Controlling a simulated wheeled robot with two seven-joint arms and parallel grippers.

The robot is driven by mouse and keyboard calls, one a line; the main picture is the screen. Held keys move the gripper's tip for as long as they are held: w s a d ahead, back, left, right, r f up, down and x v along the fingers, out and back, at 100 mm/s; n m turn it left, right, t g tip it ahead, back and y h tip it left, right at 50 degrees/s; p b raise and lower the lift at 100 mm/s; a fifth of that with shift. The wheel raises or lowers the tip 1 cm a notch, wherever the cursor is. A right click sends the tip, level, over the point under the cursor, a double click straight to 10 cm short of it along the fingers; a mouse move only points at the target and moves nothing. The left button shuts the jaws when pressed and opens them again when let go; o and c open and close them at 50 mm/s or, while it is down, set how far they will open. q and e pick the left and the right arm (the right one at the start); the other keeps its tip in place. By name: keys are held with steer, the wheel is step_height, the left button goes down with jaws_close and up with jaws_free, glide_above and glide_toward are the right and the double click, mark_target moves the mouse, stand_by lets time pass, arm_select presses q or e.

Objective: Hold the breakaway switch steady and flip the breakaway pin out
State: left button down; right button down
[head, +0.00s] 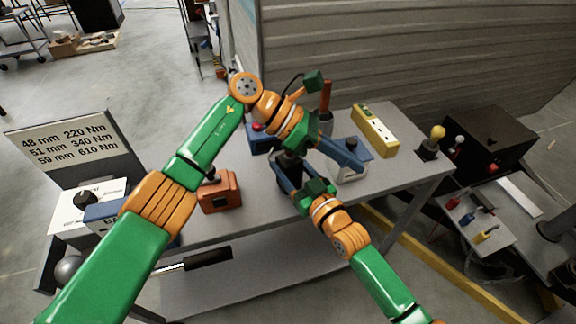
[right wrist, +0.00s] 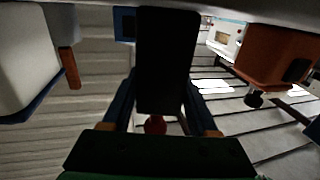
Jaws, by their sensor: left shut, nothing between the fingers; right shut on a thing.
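A black block that looks like the breakaway switch (head: 291,166) stands at the table's near middle. My right gripper (head: 284,178) reaches it from the near side, its blue fingers shut on it. In the right wrist view the black block (right wrist: 168,60) sits between the blue fingers of the gripper (right wrist: 160,105). A small red round part (right wrist: 155,124) shows below the block; I cannot tell whether it is the breakaway pin. My left gripper (head: 358,163) is shut and empty, to the right of the switch, in front of a white-and-blue box (head: 350,174).
An orange box (head: 219,192) with a dark knob stands left of the switch. A yellow box (head: 375,131) lies at the back right. A torque sign (head: 70,143) and white unit (head: 88,204) stand at the left.

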steer(key=shift+s, duration=0.1)
arm_select(q)
steer(key=s+a+f+n+t, duration=0.2)
steer(key=a+f+n+t, duration=0.3)
steer(key=n+t, duration=0.6)
steer(key=s+a+f+n+t, duration=0.3)
steer(key=a+n+t, duration=0.7)
steer(key=n, duration=0.4)
steer(key=shift+a+f+t+y, duration=0.3)
steer(key=shift+f+t, duration=0.4)
steer(key=shift+f, duration=0.2)
steer(key=x, duration=1)
